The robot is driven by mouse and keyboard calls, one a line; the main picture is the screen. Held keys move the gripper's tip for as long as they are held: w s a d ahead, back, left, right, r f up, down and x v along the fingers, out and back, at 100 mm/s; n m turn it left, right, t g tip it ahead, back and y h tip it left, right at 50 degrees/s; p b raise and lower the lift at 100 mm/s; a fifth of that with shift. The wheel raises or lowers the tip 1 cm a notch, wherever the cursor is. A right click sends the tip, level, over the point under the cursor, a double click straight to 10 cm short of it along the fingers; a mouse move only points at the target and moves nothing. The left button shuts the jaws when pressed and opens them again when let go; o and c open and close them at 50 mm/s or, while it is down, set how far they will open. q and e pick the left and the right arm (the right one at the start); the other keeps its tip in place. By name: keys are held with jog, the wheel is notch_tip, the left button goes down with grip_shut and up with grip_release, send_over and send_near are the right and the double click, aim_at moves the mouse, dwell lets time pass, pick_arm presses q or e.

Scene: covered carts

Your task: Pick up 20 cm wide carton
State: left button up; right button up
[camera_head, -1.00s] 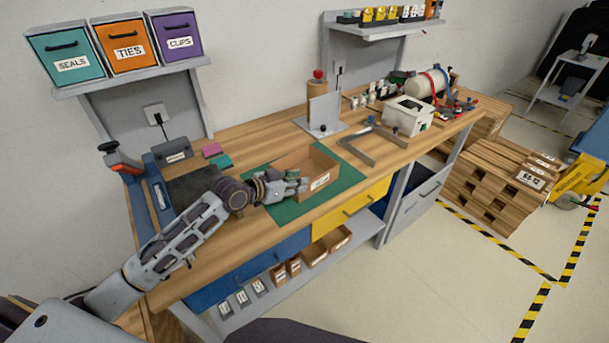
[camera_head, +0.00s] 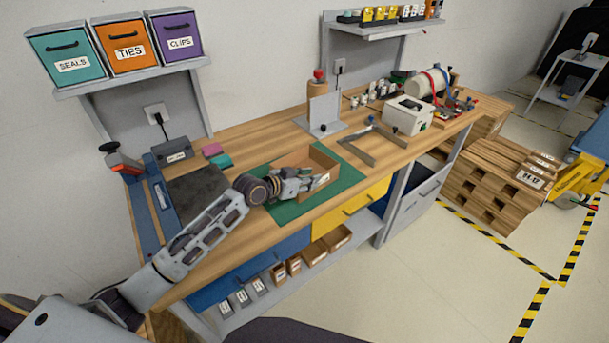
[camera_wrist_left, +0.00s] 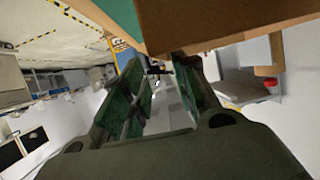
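The carton (camera_wrist_left: 215,22) fills the top of that view, close to the fingers. I cannot tell whether they touch it. My right gripper is not in view.
A grey angled bracket (camera_head: 368,145) and an upright grey plate (camera_head: 324,110) stand behind the carton. A white box (camera_head: 407,116) is further right. A dark pad (camera_head: 196,190) lies left. Small bins (camera_head: 316,253) sit on the lower shelf. The bench's front strip is clear.

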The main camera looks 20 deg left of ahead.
pick_arm(q)
jog(key=shift+w+d, duration=0.1)
jog(key=shift+w, duration=0.05)
jog(key=shift+x, duration=0.8)
jog(key=shift+a+p+x, duration=0.25)
jog(key=shift+p+x, duration=0.15)
jog(key=shift+x, duration=1.25)
jog(key=shift+w+f, duration=0.1)
jog(key=shift+c, duration=0.4)
grip_shut()
